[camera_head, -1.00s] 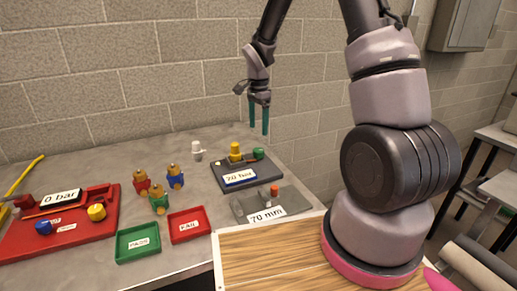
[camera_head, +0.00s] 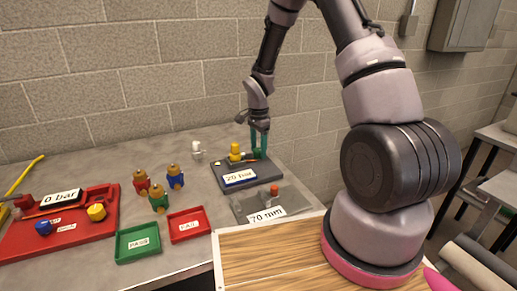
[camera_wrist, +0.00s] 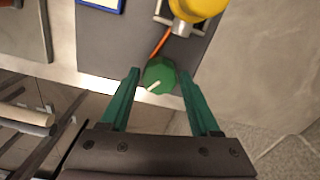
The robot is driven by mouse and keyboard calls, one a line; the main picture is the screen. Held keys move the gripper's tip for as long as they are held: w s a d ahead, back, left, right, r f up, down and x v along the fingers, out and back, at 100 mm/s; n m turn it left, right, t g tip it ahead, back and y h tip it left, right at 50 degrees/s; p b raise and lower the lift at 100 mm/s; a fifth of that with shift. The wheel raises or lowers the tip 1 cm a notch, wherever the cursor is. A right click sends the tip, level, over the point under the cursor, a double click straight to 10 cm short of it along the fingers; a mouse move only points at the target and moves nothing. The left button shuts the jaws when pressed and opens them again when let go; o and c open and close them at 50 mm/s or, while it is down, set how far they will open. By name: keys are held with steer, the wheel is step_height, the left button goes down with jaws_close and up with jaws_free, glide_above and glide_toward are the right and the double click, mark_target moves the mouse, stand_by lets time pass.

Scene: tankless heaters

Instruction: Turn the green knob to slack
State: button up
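The green knob (camera_wrist: 160,75) is on the edge of a dark grey board (camera_wrist: 110,45), with a pale pointer mark on its face. My gripper (camera_wrist: 158,85) is open, with its green fingers on either side of the knob in the wrist view. I cannot tell whether the fingers touch it. In the head view my gripper (camera_head: 258,150) is down at the board's right end, and its fingers largely hide the knob. A yellow part (camera_wrist: 198,8) on the board stands beside the knob, with an orange strip between them.
A grey board labelled 70 mm (camera_head: 245,208) with an orange-topped part lies in front. Several colored figures (camera_head: 158,200), a green tray (camera_head: 138,258), a red tray (camera_head: 188,238) and a red board (camera_head: 70,240) are to the left. A block wall (camera_head: 120,80) stands behind.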

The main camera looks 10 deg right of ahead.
jaws_close()
steer(key=shift+n, duration=0.3)
steer(key=n, duration=0.4)
steer(key=shift+n, duration=0.3)
steer(key=n, duration=1.1)
steer(key=shift+n, duration=0.4)
steer(key=n, duration=0.6)
steer(key=shift+n, duration=0.6)
